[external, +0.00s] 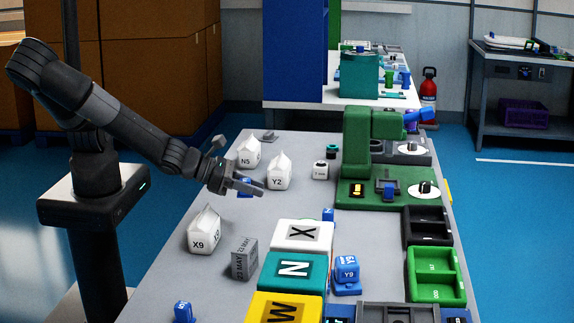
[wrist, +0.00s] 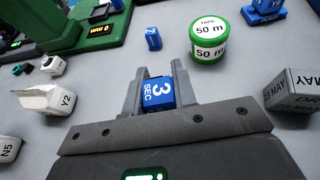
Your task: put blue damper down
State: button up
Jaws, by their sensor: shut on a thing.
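The blue damper (wrist: 160,93), a small blue block with white "3 SEC" lettering, is between the two fingers of my gripper (wrist: 158,80) in the wrist view. The fingers are shut on its sides and its lettered face shows. In the external view my gripper (external: 250,186) is low over the left part of the grey table, and a bit of the blue damper (external: 244,188) shows at the fingers. I cannot tell whether its underside touches the table.
Cartons Y2 (external: 280,172) and N5 (external: 248,153) stand behind my gripper, and carton X9 (external: 204,230) in front. A grey date block (external: 244,259) and lettered tiles (external: 302,236) are nearer. A green-and-white tape roll (wrist: 209,40) stands beyond the fingers. Bare table surrounds the gripper.

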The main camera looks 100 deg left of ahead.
jog(key=shift+s+d+r, duration=0.5)
jog(key=shift+d+r, duration=0.05)
jog(key=shift+d, duration=0.2)
jog(key=w+d+r+n+y, duration=0.1)
jog(key=w+d+r+y, duration=0.1)
jog(key=w+d+r, duration=0.3)
jog(key=w+d+r+n+y, duration=0.1)
jog(key=w+d+r+n, duration=0.1)
jog(key=w+d, duration=0.35)
jog(key=shift+g, duration=0.3)
jog(key=w+a+f, duration=0.6)
jog(key=f, duration=0.1)
jog(key=shift+f, duration=2.1)
jog(key=o, duration=1)
jog(key=shift+f, duration=0.1)
